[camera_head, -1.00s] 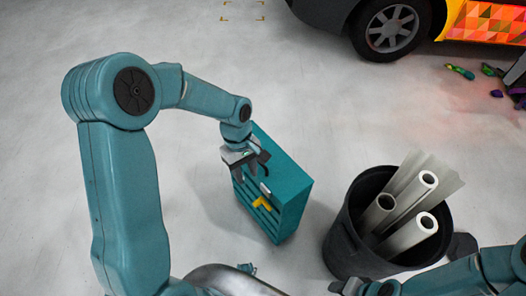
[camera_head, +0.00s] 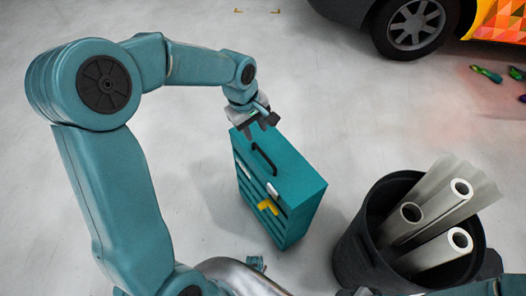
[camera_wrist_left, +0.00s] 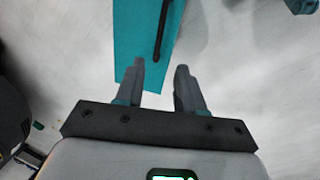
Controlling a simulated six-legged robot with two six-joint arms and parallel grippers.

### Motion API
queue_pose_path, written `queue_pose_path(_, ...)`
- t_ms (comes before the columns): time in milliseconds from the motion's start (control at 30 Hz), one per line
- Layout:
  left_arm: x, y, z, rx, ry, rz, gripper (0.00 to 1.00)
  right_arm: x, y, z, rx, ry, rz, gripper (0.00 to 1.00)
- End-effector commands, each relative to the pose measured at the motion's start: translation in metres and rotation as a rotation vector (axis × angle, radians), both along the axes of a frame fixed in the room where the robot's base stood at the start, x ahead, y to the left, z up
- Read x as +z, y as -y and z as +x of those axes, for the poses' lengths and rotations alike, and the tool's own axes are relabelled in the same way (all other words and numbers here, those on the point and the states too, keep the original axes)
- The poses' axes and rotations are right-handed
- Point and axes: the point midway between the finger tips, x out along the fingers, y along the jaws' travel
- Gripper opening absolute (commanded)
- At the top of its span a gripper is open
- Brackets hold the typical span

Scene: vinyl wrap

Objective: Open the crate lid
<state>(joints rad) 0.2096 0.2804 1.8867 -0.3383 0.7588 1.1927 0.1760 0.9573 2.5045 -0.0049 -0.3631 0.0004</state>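The teal crate (camera_head: 285,190) stands upright on the floor, with a black handle (camera_head: 262,160) on its teal top and a yellow piece (camera_head: 267,207) and pale latches on its slatted side. My left gripper (camera_head: 262,128) is above the far end of the crate's top. In the left wrist view its two fingers (camera_wrist_left: 165,85) are apart with nothing between them. The crate's top (camera_wrist_left: 135,40) and the handle (camera_wrist_left: 163,30) show beyond the fingers there. My right gripper is not clearly visible; only a bit of that arm shows at the bottom right of the head view.
A black bin (camera_head: 352,250) with several white rolls (camera_head: 440,225) stands right of the crate. A car wheel (camera_head: 415,22) is at the top right, with small coloured items (camera_head: 487,74) on the floor. The floor left of and behind the crate is clear.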

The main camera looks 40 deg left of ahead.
Motion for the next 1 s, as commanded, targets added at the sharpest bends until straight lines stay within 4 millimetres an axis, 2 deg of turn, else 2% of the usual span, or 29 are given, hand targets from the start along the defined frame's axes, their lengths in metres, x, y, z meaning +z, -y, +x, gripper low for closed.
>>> queue_pose_path(33,-0.017,0.001,0.002,-0.001,-0.005,-0.001,0.38,-0.006,0.000,0.000,0.000,0.000,0.000,0.43)
queue_pose_path(200,-0.058,0.004,0.011,-0.003,-0.005,-0.001,0.38,-0.016,0.000,0.000,0.000,-0.001,0.000,0.43)
queue_pose_path(400,-0.099,0.007,0.020,-0.003,-0.002,-0.001,0.38,-0.026,0.000,0.000,0.000,-0.001,0.000,0.43)
queue_pose_path(500,-0.112,0.007,0.024,-0.002,-0.001,-0.001,0.38,-0.029,0.000,0.000,0.000,-0.001,0.000,0.43)
queue_pose_path(700,-0.124,0.008,0.027,-0.002,0.000,-0.001,0.38,-0.031,0.000,0.000,0.000,-0.001,0.000,0.43)
queue_pose_path(967,-0.125,0.008,0.027,-0.002,0.000,-0.001,0.38,-0.031,0.000,0.000,0.000,0.000,0.000,0.43)
queue_pose_path(1000,-0.125,0.008,0.027,-0.002,0.000,-0.001,0.25,-0.031,0.000,0.000,0.000,0.000,0.000,0.43)
